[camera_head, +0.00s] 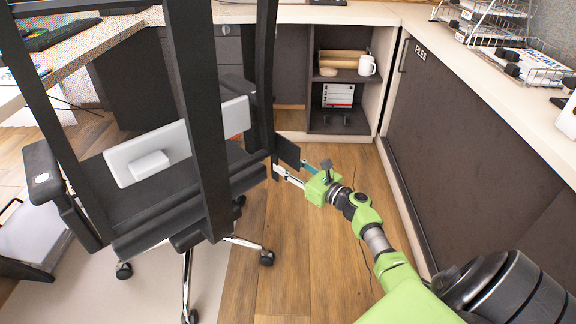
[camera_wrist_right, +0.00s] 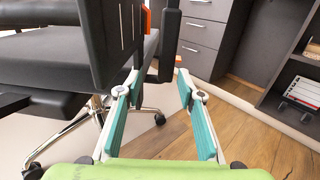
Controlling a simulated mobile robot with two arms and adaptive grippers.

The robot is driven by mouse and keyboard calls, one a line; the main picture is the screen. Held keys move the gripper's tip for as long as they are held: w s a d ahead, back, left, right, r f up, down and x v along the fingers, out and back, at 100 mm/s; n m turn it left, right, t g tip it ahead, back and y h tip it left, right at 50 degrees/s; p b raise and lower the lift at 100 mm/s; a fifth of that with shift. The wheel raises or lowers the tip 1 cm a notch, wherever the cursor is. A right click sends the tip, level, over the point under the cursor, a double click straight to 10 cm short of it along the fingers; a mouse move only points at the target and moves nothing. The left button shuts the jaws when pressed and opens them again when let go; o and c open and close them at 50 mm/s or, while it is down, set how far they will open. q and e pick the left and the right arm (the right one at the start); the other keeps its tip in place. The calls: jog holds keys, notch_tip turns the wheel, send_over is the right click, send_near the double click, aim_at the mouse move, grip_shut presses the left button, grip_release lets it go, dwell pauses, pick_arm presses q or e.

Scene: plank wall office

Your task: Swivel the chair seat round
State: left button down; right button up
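The office chair (camera_head: 187,130) stands left of centre in the head view, with a black seat, tall dark back bars and a chrome base on castors. A white panel with a small white block shows at its seat. My right gripper (camera_head: 288,172) is at the chair's right side, beside a dark upright plate. In the right wrist view its teal-lined fingers (camera_wrist_right: 158,80) are spread apart. Dark chair parts (camera_wrist_right: 110,45) stand at and between the fingertips; I cannot tell whether they touch. My left gripper is not in view.
Dark cabinets (camera_head: 465,150) with a pale countertop line the right side. An open shelf (camera_head: 345,77) at the back holds a white mug (camera_head: 367,66) and a binder. A desk (camera_head: 75,50) is at the left. Bare wood floor (camera_head: 300,240) lies between chair and cabinets.

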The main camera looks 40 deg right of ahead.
jog(key=s+d, duration=0.2)
jog(key=s, duration=0.9)
jog(key=shift+s, duration=0.4)
